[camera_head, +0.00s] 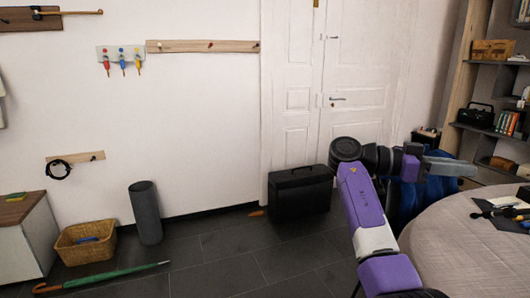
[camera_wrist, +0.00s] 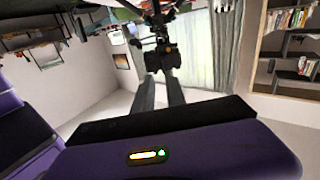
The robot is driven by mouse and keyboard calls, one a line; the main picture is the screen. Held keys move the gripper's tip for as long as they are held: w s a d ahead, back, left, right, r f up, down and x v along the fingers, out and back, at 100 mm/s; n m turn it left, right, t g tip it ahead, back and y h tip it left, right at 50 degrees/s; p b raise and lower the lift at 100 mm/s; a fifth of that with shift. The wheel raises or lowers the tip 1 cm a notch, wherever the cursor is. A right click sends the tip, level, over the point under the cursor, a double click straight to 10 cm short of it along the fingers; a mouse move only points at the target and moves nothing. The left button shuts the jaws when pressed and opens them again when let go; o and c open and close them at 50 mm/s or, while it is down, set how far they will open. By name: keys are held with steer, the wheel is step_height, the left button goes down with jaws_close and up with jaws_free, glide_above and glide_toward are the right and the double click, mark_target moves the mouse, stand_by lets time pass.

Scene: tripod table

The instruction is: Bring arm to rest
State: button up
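My purple and grey arm reaches up at the right of the head view. Pale floor shows through the gap and nothing is held. In the head view the fingers are seen from the side and the gap is hidden.
Dark tools (camera_head: 495,208) lie on the table's right side. A shelf unit (camera_head: 465,85) stands behind it. A black case (camera_head: 300,190), a grey bin (camera_head: 145,212) and a wicker basket (camera_head: 85,243) stand by the wall. A green umbrella (camera_head: 105,276) lies on the otherwise open floor.

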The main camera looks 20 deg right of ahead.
steer(key=w+d+r+n+t+h, duration=0.2)
steer(key=w+d+n+t, duration=0.1)
steer(key=w+n+t, duration=0.2)
steer(key=w+a+f+n+t+y, duration=0.1)
steer(key=w+a+f+n+t, duration=0.3)
steer(key=w+f+n+t, duration=0.7)
steer(key=s+a+f+n+t+y, duration=0.4)
steer(key=a+f+t+y, duration=0.1)
steer(key=a+f, duration=0.45)
steer(key=s+a+f+n+t+y, duration=0.4)
steer(key=s+a+f+t, duration=0.1)
steer(key=a+f, duration=0.45)
steer(key=s+a+f+n+t+y, duration=0.1)
steer(key=s+a+y, duration=0.2)
steer(key=s+a, duration=0.45)
steer(key=s+a+t+y, duration=0.15)
steer(key=s+a, duration=0.25)
steer(key=s, duration=0.7)
steer(key=s+a+m+g+y, duration=0.1)
steer(key=s+a+g, duration=0.1)
steer(key=s, duration=1)
steer(key=s+a+g+y, duration=0.2)
steer(key=s, duration=1.1)
step_height(320, 180, up, 18)
steer(key=p, duration=1.8)
steer(key=shift+w+d+f, duration=0.25)
steer(key=shift+w+d, duration=0.05)
steer(key=shift+w, duration=0.1)
